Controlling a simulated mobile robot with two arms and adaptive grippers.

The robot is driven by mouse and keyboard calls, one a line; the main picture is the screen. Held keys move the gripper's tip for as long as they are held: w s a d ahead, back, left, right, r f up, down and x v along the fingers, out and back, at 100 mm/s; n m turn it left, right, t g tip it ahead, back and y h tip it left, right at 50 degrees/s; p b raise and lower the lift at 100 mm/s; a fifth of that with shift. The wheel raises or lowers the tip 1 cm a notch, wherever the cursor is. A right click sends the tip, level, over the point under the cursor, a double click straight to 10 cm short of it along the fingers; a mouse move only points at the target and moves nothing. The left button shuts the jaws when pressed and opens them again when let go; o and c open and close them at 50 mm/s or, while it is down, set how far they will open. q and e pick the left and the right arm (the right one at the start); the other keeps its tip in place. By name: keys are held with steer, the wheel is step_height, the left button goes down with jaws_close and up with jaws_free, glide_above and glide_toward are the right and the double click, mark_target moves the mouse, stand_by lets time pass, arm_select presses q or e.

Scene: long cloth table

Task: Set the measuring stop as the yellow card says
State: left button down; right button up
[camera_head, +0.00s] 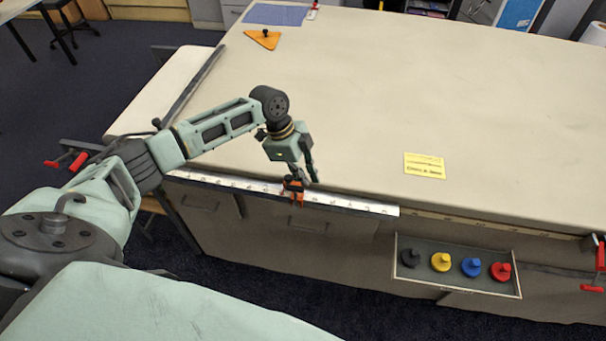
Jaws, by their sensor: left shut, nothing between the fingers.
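The yellow card (424,165) lies on the cloth table (440,90) right of the middle; its lines of text are too small to read. A white measuring rail (350,203) runs along the table's front edge, with small marks along it. The orange and dark measuring stop (296,196) sits on this rail, right of its middle. My left gripper (307,183) points down right at the stop and hides part of it. Its fingers are shut with nothing between them; whether they touch the stop I cannot tell. My right gripper is not in view.
An open tray (455,282) at the front right holds black, yellow, blue and red knobbed pieces. An orange triangle (264,38) and a blue mat (276,14) lie at the far left. Red-handled clamps (76,160) sit at the table's sides. The table's middle is clear.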

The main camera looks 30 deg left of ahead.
arm_select(q)
step_height(320, 180, up, 10)
steer(key=b, duration=0.2)
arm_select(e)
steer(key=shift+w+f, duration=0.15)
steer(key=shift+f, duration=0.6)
